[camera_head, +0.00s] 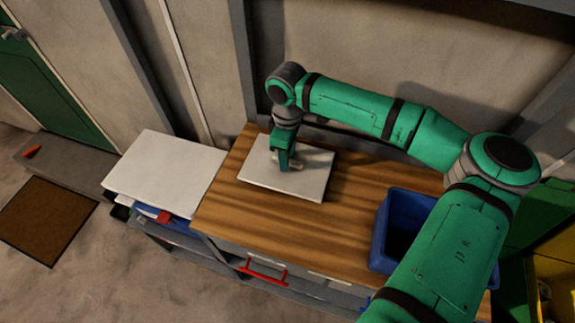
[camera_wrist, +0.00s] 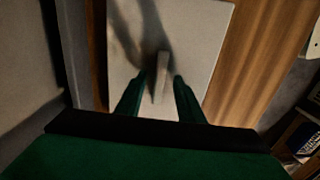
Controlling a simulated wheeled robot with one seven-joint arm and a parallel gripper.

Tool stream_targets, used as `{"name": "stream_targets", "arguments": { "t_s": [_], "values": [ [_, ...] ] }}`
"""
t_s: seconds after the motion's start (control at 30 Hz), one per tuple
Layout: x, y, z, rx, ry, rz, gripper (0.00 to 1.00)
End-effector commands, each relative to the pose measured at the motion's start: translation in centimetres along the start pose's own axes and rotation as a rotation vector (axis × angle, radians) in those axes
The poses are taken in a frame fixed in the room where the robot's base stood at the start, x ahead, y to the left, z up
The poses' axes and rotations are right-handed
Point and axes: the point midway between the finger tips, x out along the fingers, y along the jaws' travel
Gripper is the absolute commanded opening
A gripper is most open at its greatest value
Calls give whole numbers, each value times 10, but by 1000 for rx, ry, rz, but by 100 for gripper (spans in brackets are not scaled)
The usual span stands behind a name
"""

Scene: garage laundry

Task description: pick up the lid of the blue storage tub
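The lid (camera_head: 310,180) is a flat pale grey rectangle with a raised bar handle. It lies on the wooden worktop, left of the open blue tub (camera_head: 382,235). My gripper (camera_head: 285,165) points down over the middle of the lid. In the wrist view the lid (camera_wrist: 205,35) fills the centre, and its handle (camera_wrist: 162,68) stands between the two green fingers of my gripper (camera_wrist: 160,78). The fingers are apart, with a gap showing on each side of the handle. The exact height of the fingertips above the lid is unclear.
The wooden worktop (camera_head: 260,215) has bare space around the lid and toward the tub. A white-topped unit (camera_head: 165,175) stands to the left, with blue and red items below its top. The wall is close behind. A red drawer handle (camera_head: 262,271) is on the front.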

Motion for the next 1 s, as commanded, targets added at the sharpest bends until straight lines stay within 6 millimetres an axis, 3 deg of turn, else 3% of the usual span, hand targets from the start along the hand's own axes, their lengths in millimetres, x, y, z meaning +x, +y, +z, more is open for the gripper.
{"name": "stream_targets", "arguments": {
  "t_s": [0.17, 0.3, 0.73, 1.0],
  "values": [
    [0, 0, 0, 0, 0, 0, 32],
    [0, 0, 0, 0, 0, 1, 0],
    [-4, 0, 0, 0, 0, 1, 0],
    [-36, -2, 1, -1, 2, 1, 0]
  ]
}}
